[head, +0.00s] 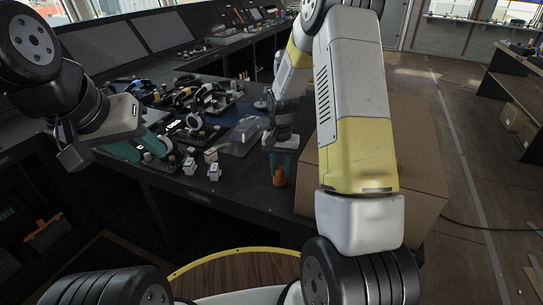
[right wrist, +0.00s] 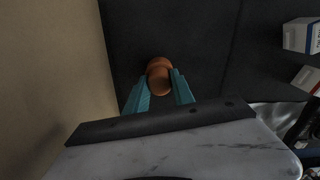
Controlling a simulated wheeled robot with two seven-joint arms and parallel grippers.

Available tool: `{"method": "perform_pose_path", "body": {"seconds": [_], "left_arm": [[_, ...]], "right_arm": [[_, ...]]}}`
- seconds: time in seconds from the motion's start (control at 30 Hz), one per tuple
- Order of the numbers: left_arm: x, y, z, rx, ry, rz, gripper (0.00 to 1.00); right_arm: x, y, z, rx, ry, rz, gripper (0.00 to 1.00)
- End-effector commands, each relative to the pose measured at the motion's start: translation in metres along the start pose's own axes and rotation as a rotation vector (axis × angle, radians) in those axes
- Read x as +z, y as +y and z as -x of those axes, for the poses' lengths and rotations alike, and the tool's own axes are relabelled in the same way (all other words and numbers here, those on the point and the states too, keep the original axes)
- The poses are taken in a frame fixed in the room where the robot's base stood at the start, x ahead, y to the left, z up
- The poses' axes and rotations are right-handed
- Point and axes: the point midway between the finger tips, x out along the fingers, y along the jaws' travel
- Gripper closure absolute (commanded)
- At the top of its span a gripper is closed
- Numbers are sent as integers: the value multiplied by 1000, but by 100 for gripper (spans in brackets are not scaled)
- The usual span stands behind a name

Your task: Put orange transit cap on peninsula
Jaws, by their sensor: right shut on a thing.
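The orange transit cap (head: 279,176) is at the right end of the dark console counter (head: 235,190), near its front edge and the cardboard box. In the right wrist view the orange cap (right wrist: 160,76) is between the teal fingertips, above a black surface. My right gripper (head: 280,160) points down and is shut on the cap. I cannot tell whether the cap touches the counter. My left gripper (head: 142,148) is at the left over the counter, its teal fingers apart and seemingly empty. No label shows which surface is the peninsula.
A large cardboard box (head: 410,150) stands right of the counter, partly behind my right arm. Small white boxes (head: 213,172) and a clear plastic-like item (head: 240,137) lie left of the cap. Dark gear (head: 190,105) crowds the counter further left. Dark benches (head: 520,85) stand far right beyond open floor.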

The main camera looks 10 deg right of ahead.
Motion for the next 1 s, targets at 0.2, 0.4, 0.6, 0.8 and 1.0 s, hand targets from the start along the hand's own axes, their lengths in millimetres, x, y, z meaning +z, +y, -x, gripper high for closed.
{"method": "perform_pose_path", "body": {"seconds": [0.2, 0.4, 0.6, 0.8, 1.0], "left_arm": [[0, 0, 0, 0, 0, 0, 64], [0, 0, 0, 0, 0, 0, 64], [0, 0, 0, 0, 0, 0, 64], [0, 0, 0, 0, 0, 0, 64], [0, 0, 0, 0, 0, 0, 64]], "right_arm": [[0, 0, 0, 0, 1, 0, 100], [0, 0, -2, -1, 1, 0, 49], [0, 0, -2, -1, 1, 0, 49], [0, -1, 6, -1, 3, 0, 49], [-1, -1, 42, -3, 6, 1, 49]]}}
